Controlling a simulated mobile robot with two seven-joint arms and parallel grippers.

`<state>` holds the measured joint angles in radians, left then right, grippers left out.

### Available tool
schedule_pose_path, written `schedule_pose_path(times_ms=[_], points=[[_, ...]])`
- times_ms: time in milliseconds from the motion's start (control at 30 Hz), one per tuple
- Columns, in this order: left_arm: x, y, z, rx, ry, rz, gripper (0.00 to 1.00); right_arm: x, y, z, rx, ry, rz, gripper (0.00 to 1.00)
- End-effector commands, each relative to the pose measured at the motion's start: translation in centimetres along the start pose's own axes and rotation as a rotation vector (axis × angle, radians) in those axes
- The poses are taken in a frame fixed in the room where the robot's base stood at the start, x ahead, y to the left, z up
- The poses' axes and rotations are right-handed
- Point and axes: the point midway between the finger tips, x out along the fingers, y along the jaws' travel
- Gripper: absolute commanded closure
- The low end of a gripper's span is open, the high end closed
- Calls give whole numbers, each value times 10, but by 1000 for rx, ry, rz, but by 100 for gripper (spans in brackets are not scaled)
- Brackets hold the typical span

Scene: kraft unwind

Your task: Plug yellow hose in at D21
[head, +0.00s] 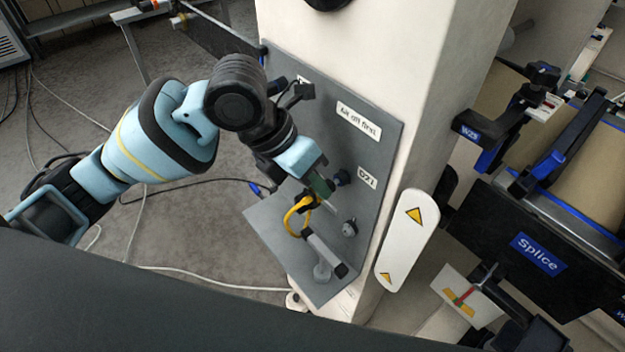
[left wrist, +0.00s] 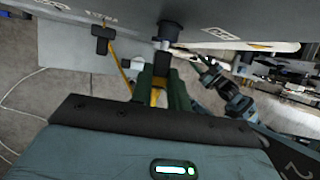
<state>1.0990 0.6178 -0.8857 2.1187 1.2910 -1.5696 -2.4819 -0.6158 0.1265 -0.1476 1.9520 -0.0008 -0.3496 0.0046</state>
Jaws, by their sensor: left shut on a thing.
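My left gripper (head: 328,192) is shut on the yellow hose (head: 291,218) in front of the grey panel (head: 315,105). The hose loops down from the jaws; a bit of it shows between the green fingers in the left wrist view (left wrist: 157,96). The D21 label (head: 367,178) is on the panel just right of the gripper. A dark round fitting (head: 340,176) is left of that label; in the left wrist view the fitting (left wrist: 171,31) is just beyond the fingertips. I cannot tell whether the hose end touches it. The hose end is mostly hidden by the fingers.
Another fitting (head: 349,228) sits lower on the panel. A grey shelf (head: 262,225) with a bar (head: 325,254) juts out below. A white plate with warning triangles (head: 407,240) is to the right. In the left wrist view, a blue-and-black arm (left wrist: 238,102), seemingly my right, shows small.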

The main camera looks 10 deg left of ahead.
Motion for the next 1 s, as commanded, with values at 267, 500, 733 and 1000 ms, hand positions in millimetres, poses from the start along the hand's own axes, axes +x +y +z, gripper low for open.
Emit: schedule_pose_path(times_ms=[267, 500, 733, 1000], points=[[0, 0, 1, 0, 0, 0, 100, 0, 0, 0, 0, 0, 0, 60], [2, 0, 4, 1, 0, 0, 100, 0, 0, 0, 0, -1, 0, 60], [2, 0, 5, 0, 0, 0, 100, 0, 0, 0, 0, 0, 0, 60], [2, 0, 6, 0, 0, 0, 100, 0, 0, 0, 0, -1, 0, 60]])
